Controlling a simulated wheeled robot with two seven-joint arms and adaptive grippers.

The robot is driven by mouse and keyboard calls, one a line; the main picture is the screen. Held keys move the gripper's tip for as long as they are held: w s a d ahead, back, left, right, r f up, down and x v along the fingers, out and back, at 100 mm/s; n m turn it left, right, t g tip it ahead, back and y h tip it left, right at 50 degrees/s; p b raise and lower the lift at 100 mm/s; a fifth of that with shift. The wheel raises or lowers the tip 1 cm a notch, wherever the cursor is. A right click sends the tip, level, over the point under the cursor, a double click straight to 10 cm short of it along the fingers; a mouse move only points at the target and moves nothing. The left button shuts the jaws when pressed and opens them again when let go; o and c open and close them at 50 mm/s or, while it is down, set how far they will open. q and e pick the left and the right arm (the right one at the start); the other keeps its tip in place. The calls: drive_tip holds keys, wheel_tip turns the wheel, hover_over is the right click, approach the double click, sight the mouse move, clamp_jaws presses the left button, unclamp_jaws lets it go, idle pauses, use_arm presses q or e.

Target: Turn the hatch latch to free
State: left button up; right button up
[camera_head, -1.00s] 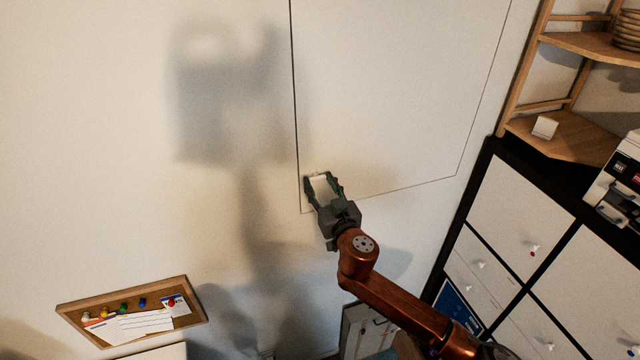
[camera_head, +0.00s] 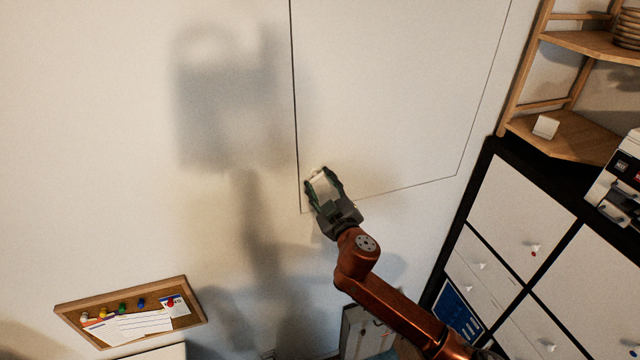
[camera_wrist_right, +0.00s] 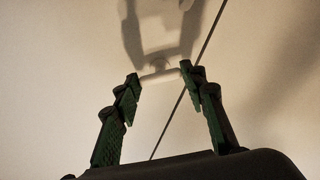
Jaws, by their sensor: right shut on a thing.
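The hatch (camera_head: 395,90) is a large pale panel in the wall, outlined by thin dark seams. The latch (camera_wrist_right: 160,75) is a small whitish bar, seen in the right wrist view between my green fingertips. In the head view it is near the hatch's lower left corner and mostly hidden by my fingers. My right gripper (camera_head: 321,178) is shut on the latch, with one finger at each end; its fingertips also show in the right wrist view (camera_wrist_right: 160,70). The hatch seam passes close by the right fingertip there. My left gripper is not in view.
A cork board (camera_head: 130,312) with pins and papers is at lower left. A white-fronted cabinet (camera_head: 515,210) with black edges stands at right, with a wooden shelf (camera_head: 570,135) and a printer-like machine (camera_head: 622,185) above it. The wall left of the hatch is clear.

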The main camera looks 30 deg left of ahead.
drive_tip(key=n, duration=0.5)
drive_tip(key=shift+n, duration=0.3)
drive_tip(key=n, duration=0.5)
drive_tip(key=shift+p, duration=0.3)
drive_tip(key=shift+n, duration=0.4)
drive_tip(key=o, duration=1.2)
drive_tip(key=shift+c, duration=0.2)
drive_tip(key=shift+s, duration=0.1)
drive_tip(key=v, duration=1.2)
